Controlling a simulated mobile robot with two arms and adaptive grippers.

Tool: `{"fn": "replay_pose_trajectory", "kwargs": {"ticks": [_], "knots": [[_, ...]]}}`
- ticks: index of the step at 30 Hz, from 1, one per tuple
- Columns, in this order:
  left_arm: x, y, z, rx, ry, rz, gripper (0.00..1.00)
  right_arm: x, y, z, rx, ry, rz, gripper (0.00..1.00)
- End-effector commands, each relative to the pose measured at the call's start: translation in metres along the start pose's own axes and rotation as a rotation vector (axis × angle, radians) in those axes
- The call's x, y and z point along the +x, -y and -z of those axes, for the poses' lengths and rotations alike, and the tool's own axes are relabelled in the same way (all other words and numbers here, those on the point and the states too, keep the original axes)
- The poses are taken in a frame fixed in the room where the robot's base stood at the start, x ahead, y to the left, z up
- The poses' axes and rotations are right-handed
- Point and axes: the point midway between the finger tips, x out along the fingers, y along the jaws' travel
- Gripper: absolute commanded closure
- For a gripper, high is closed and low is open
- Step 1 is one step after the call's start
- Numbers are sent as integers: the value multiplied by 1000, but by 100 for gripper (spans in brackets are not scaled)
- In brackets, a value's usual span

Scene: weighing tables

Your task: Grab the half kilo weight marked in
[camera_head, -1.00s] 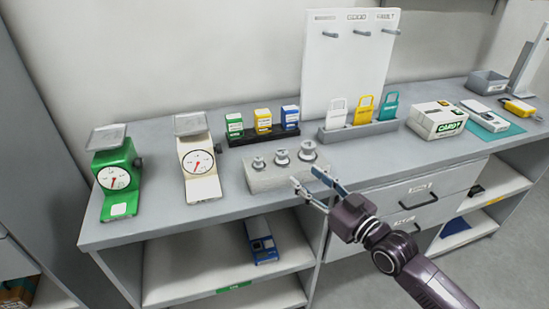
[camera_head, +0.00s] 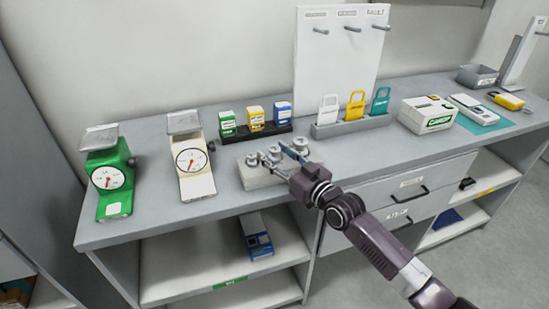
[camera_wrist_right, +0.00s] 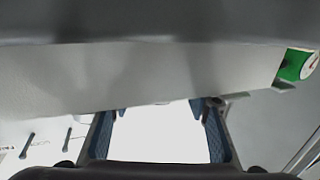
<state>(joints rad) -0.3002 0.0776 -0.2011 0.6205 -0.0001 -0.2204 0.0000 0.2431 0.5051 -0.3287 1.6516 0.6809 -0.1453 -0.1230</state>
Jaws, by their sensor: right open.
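A light grey block (camera_head: 254,179) on the bench holds three silver knobbed weights: a left one (camera_head: 252,159), a middle one (camera_head: 275,151) partly hidden by my gripper, and a right one (camera_head: 302,145). Their markings are too small to read, so I cannot tell which is the half kilo one. My right gripper (camera_head: 274,154) is open, its fingers reaching over the block near the middle weight. Whether it touches is unclear. In the right wrist view its blue-padded fingers (camera_wrist_right: 158,135) stand wide apart with only a bright surface between them. My left gripper is not in view.
A green scale (camera_head: 107,180) and a cream scale (camera_head: 194,172) stand left of the block. Behind it is a black rack (camera_head: 257,134) with coloured boxes. A grey holder (camera_head: 352,127) with coloured tags stands behind to the right. Bench surface at the right front is clear.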

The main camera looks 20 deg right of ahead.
Motion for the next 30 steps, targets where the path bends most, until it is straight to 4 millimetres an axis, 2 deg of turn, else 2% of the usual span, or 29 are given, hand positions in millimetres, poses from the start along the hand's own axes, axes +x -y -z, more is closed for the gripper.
{"fn": "replay_pose_trajectory", "kwargs": {"ticks": [8,18,21,30], "knots": [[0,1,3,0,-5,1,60,4,0,0,-1,1,0,56],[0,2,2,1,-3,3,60,4,0,0,-1,1,0,92],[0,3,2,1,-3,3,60,4,0,0,-1,1,0,100],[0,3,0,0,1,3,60,4,0,3,-2,-5,0,100]]}}
